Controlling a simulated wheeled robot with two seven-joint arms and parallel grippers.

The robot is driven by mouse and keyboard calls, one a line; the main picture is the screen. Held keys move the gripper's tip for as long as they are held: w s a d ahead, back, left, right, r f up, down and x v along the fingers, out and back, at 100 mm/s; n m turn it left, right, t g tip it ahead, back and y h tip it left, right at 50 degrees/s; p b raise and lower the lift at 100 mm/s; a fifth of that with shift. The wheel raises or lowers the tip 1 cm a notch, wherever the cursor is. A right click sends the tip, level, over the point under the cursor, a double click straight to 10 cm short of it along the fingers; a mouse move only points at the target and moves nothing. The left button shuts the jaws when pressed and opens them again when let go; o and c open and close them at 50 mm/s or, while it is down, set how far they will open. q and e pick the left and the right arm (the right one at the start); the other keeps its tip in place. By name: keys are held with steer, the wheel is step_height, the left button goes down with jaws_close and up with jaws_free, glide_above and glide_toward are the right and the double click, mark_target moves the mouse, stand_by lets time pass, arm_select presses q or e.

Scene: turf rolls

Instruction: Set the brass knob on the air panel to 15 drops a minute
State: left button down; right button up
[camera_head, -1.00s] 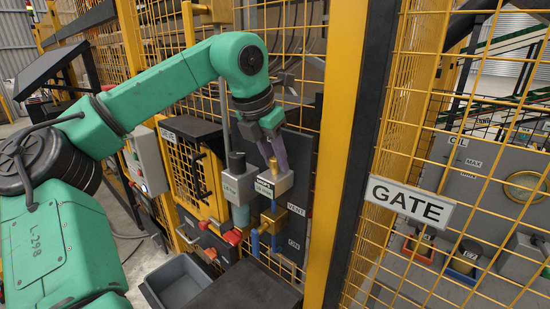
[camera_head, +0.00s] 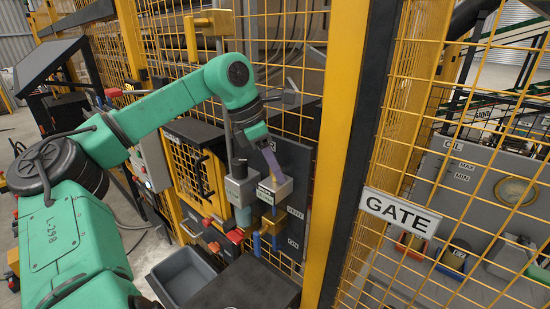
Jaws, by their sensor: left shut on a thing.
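The air panel (camera_head: 294,160) is a dark board on the yellow mesh fence, with two grey units on its front. The right unit (camera_head: 275,190) has a label and a small brass-coloured part (camera_head: 267,182) at its top, probably the brass knob. My left gripper (camera_head: 270,170) reaches down from above with its purple-grey fingers at this unit's top. It is shut on the small part there, most of which the fingers hide. The left unit (camera_head: 239,187) has a dark top and a bluish bowl below. The drop setting cannot be read. My right gripper is out of view.
A grey bin (camera_head: 183,275) and a dark box top (camera_head: 245,288) stand beneath. A yellow post (camera_head: 340,150) and the GATE sign (camera_head: 400,212) are at right.

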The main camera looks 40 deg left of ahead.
arm_select(q)
steer(key=shift+r+m+p, duration=0.1)
steer(key=shift+m+p, duration=0.55)
steer(key=shift+m, duration=0.15)
steer(key=shift+h, duration=0.3)
steer(key=c, duration=0.6)
jaws_free()
